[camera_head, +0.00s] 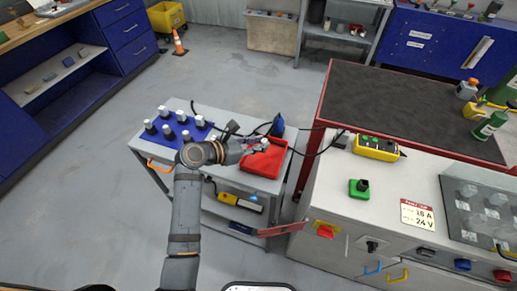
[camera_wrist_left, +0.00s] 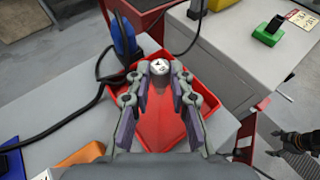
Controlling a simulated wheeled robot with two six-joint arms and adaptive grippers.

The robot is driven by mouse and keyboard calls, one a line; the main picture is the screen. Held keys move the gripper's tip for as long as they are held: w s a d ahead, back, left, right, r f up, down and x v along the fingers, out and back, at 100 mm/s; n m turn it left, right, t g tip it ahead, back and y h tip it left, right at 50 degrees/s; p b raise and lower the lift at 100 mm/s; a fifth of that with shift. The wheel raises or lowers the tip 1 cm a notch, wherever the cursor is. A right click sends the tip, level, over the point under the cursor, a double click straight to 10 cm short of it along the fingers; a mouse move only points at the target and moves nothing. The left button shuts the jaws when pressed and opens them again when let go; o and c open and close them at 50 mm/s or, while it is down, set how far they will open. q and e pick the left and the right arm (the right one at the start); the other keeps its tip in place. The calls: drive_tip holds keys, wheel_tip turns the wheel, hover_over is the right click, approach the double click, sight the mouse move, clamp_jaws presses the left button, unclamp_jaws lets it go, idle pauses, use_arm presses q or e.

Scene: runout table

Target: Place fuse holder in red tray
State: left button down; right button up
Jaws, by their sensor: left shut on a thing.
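The red tray (camera_head: 262,162) sits on the right part of a small grey cart; in the left wrist view the tray (camera_wrist_left: 205,70) lies beneath the fingers. My left gripper (camera_head: 256,145) is above the tray, its fingers shut on a small fuse holder with a pale round top (camera_wrist_left: 157,73). The holder is upright between the fingertips (camera_wrist_left: 160,85), and its lower part is hidden. Whether it touches the tray floor cannot be told. A dark gripper, seemingly my right one (camera_wrist_left: 291,143), shows at the right edge of the left wrist view.
A blue rack (camera_head: 172,130) with several white-topped and dark-topped pieces stands left of the tray. A blue tool (camera_head: 277,126) with a black cable stands behind the tray. The grey cabinet (camera_head: 330,200) is close on the right.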

use_arm(q)
drive_tip(key=shift+d+f, duration=0.1)
drive_tip(key=shift+f, duration=0.05)
drive_tip(key=shift+w+f, duration=0.2)
drive_tip(key=shift+f, duration=1.5)
drive_tip(key=shift+f, duration=0.1)
drive_tip(key=c, duration=1.2)
unclamp_jaws()
drive_tip(key=v, duration=1.2)
